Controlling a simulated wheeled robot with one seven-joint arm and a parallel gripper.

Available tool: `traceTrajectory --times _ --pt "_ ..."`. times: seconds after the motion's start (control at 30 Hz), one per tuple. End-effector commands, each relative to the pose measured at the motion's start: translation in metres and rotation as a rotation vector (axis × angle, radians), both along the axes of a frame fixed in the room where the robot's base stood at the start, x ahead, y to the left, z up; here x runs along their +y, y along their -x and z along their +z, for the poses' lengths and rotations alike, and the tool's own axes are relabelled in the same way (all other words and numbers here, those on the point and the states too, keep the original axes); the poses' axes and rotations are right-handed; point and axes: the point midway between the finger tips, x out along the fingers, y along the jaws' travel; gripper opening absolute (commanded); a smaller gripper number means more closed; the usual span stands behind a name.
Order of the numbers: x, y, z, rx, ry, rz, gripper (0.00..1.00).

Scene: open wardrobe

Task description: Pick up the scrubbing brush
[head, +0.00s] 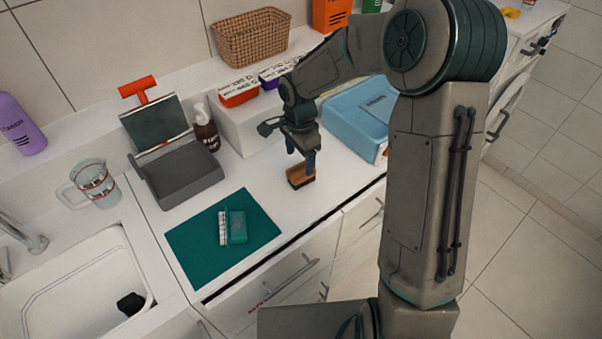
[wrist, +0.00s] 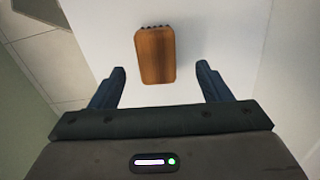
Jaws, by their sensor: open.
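The scrubbing brush (head: 300,177) has a brown wooden back and dark bristles. It lies on the white countertop near the front edge, right of the green mat. My gripper (head: 303,160) is above it, pointing down, with its fingers near the brush in the head view. In the wrist view the brush's wooden back (wrist: 155,54) lies ahead of and between the two open fingers of the gripper (wrist: 163,78). There is clear space on both sides of the brush, and nothing is held.
A green mat (head: 190,248) with a small green item (head: 236,226) lies to the left. A grey open device (head: 180,172) stands behind the mat. A light blue box (head: 357,114) is right of the brush. A sink (head: 75,281) is at far left.

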Motion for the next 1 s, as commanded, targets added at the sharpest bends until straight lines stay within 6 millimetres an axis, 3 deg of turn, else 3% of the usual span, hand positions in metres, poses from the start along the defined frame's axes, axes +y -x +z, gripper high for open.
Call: traceTrajectory --times 0.43,0.73,0.77,0.93,1.0 --pt "-0.003 0.004 -0.048 0.002 0.000 0.002 0.71" --pt "-0.003 0.003 -0.053 0.000 0.000 0.001 0.71" --pt "-0.003 0.003 -0.053 0.000 0.000 0.001 0.68" --pt "-0.003 0.003 -0.053 0.000 0.000 0.001 0.21" --pt "-0.003 0.003 -0.053 0.000 0.000 0.001 0.21"
